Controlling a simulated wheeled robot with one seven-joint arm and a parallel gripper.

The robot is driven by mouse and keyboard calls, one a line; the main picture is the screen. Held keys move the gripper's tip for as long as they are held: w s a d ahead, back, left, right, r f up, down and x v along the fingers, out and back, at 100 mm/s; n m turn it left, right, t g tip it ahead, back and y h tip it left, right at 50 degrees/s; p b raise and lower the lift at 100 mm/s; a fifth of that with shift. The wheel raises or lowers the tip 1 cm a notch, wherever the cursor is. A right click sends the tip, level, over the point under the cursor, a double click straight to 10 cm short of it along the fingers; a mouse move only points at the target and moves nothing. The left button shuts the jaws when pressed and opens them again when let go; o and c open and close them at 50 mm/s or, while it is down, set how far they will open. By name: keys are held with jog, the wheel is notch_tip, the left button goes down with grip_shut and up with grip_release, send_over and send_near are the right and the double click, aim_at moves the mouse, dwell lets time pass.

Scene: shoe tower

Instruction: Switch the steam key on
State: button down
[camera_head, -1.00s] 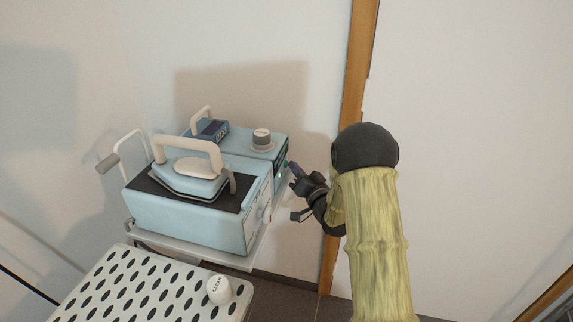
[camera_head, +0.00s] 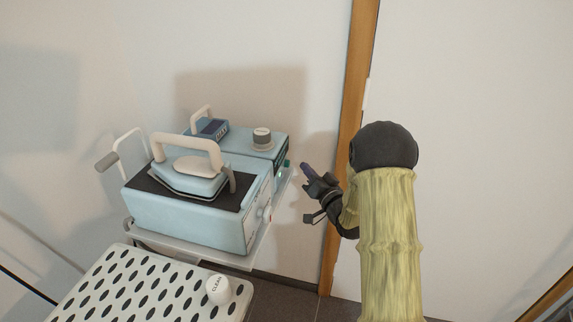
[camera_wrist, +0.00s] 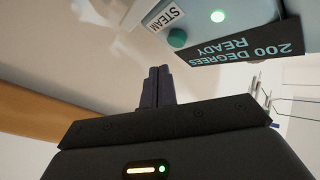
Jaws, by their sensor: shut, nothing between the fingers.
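The steam key is a small teal round button (camera_wrist: 177,38) beside a white STEAM label (camera_wrist: 165,17) in the wrist view. It also shows as a small teal spot (camera_head: 287,162) on the right end of the rear blue unit (camera_head: 235,146). A lit green-white lamp (camera_wrist: 217,16) is near it. My gripper (camera_wrist: 158,75) is shut and empty, its dark fingertips pointing toward the panel. In the head view my gripper (camera_head: 306,168) is to the right of the key, with a gap between them.
A light-blue iron (camera_head: 190,180) sits on the front blue box (camera_head: 188,219). A dark panel reading "200 DEGREES READY" (camera_wrist: 232,45) is beside the key. A perforated white board (camera_head: 140,290) with a CLEAN bottle (camera_head: 218,289) is in front. A wooden door frame (camera_head: 352,90) stands behind my arm.

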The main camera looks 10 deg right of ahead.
jog(key=d, duration=0.1)
jog(key=s+d, duration=0.1)
jog(key=d, duration=0.1)
jog(key=shift+s, duration=0.15)
dwell(0.4)
jog(key=s+a+f+n+g+h, duration=0.1)
jog(key=s+g, duration=0.6)
jog(key=s, duration=0.8)
jog(key=s+a+f+n+g+h, duration=0.1)
jog(key=s+g+h, duration=0.5)
jog(key=s, duration=0.9)
notch_tip(320, 180, down, 2)
jog(key=n+g, duration=0.1)
jog(key=g, duration=0.1)
jog(key=shift+a+f+g, duration=0.25)
jog(key=shift+a+g, duration=0.05)
